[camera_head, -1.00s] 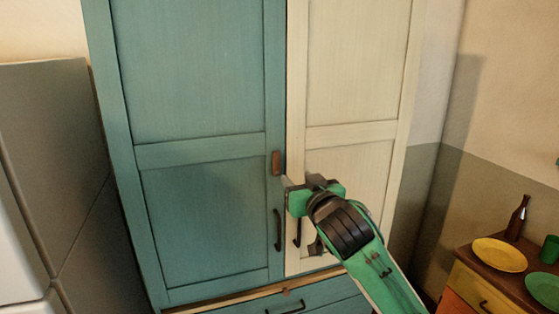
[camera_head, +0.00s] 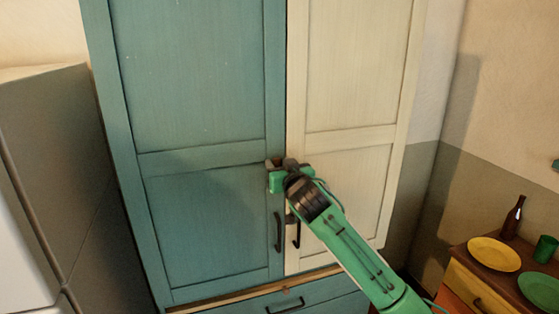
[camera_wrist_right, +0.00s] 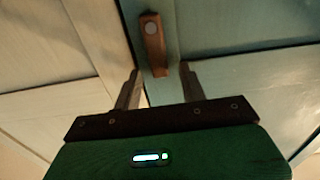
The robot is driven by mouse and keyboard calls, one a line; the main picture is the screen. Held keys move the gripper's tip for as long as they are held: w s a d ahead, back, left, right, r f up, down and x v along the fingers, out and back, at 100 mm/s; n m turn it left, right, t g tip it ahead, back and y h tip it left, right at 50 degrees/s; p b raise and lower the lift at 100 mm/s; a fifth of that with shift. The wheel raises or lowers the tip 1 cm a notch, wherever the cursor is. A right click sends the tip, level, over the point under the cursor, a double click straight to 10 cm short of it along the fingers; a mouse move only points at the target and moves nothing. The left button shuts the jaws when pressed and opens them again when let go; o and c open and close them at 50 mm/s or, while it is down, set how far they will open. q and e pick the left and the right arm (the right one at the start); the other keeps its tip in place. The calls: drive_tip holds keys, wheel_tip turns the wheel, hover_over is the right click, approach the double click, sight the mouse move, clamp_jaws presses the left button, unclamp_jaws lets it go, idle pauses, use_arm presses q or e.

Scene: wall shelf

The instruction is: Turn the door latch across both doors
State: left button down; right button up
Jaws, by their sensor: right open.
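The door latch (camera_wrist_right: 153,45) is a small brown bar with a round pivot, mounted on the teal door (camera_head: 205,225) near its inner edge. It lies along the door's edge and not across the cream door (camera_head: 350,180). In the head view my gripper hides it. My right gripper (camera_head: 278,166) is at the seam between the doors, over the latch. In the right wrist view its open fingers (camera_wrist_right: 160,72) stand on both sides of the latch's free end, with gaps visible. Whether they touch it I cannot tell. My left gripper is not in view.
Dark handles on the teal door (camera_head: 278,232) and cream door (camera_head: 297,235) sit below my gripper. A drawer (camera_head: 300,298) is under the doors. At the right a low cabinet carries plates (camera_head: 494,254), a bottle (camera_head: 514,216) and a green cup (camera_head: 548,249).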

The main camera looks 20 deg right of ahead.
drive_tip(key=shift+w, duration=0.25)
clamp_jaws()
